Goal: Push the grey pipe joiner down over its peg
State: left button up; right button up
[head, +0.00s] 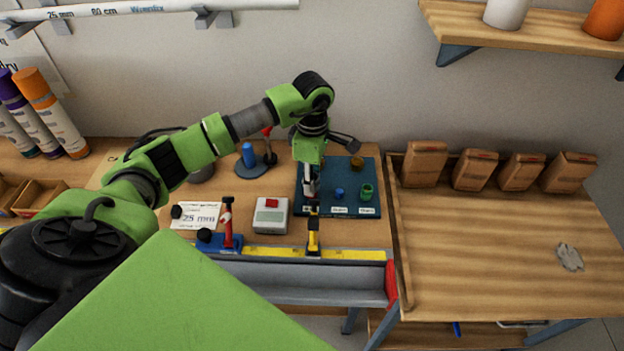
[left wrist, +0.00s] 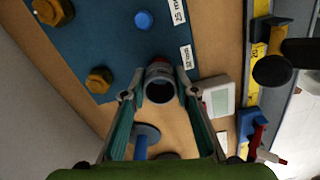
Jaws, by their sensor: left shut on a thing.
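My left gripper (head: 309,188) is over the left part of the dark blue board (head: 328,170). In the left wrist view its fingers (left wrist: 159,92) are shut on the grey pipe joiner (left wrist: 159,70), a short ring with a dark open bore. The joiner is near the board's edge, beside a white label (left wrist: 187,57). A blue peg (head: 340,193) stands bare to the right. My right gripper is not in view.
Brass fittings (left wrist: 99,80) stand on the board's far side. A grey box with a red button (head: 271,215), a red-handled tool (head: 228,225) and a yellow ruler strip (head: 350,253) lie in front. A blue stand (head: 250,163) is to the left. The right-hand bench (head: 480,240) is mostly clear.

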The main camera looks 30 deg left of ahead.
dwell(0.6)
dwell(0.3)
pick_arm(q)
jog(key=shift+f+b, duration=0.2)
jog(key=shift+b, duration=0.15)
jog(key=shift+f+b, duration=0.85)
jog(key=shift+f, duration=0.15)
jog(key=o, duration=1)
